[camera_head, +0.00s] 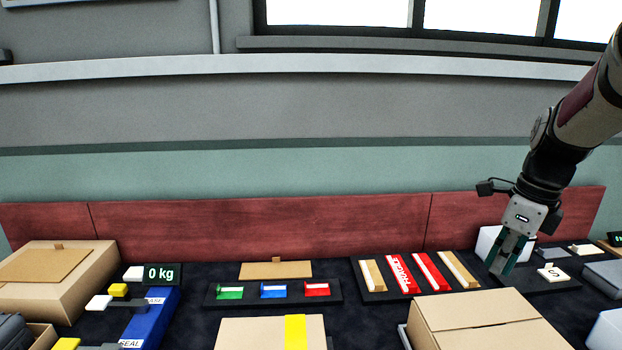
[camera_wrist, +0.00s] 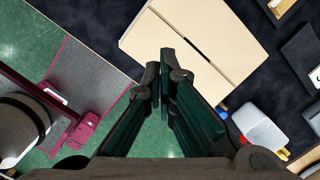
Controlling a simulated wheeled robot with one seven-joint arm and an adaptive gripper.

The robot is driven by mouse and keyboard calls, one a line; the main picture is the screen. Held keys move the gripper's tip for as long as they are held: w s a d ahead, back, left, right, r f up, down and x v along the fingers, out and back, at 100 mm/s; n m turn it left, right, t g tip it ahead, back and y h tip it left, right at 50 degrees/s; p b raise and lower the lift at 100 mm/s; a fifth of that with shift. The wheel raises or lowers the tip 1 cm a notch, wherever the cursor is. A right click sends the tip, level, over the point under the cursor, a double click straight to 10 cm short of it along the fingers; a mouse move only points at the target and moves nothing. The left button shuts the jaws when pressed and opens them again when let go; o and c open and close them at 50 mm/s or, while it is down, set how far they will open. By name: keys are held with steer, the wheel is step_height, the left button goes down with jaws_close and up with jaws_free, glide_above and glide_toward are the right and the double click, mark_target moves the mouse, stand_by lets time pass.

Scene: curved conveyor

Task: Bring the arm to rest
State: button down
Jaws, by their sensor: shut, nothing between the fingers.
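My gripper (camera_head: 507,254) hangs from the arm at the right side of the head view, fingers pointing down. It is shut and empty. It is above the right part of the dark work surface, in front of a white bin-like object (camera_head: 489,243) that it partly covers. In the wrist view the green fingers (camera_wrist: 164,62) are close together, with a closed cardboard box (camera_wrist: 198,40) beyond their tips. The same box (camera_head: 485,322) shows at the lower right of the head view. I cannot tell the exact height of the fingertips above the surface.
A tray with several coloured strips (camera_head: 415,275) lies left of my gripper. A holder with green, blue and red pieces (camera_head: 273,291) is at the centre. A larger box (camera_head: 58,275) stands at the left. A red backboard (camera_head: 260,226) runs behind. Space above is free.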

steer(key=s+a+r+n+t+p, duration=0.1)
steer(key=s+a+r+n, duration=0.1)
steer(key=s+a+n, duration=0.6)
steer(key=s+a+r+n+t+h+p, duration=0.1)
steer(key=s+a+r+n+t, duration=0.1)
steer(key=s+a+n, duration=0.6)
steer(key=s+r+n, duration=0.1)
steer(key=s+n, duration=0.6)
steer(key=n, duration=0.4)
steer(key=shift+r+n, duration=0.3)
steer(key=shift+w+a, duration=0.1)
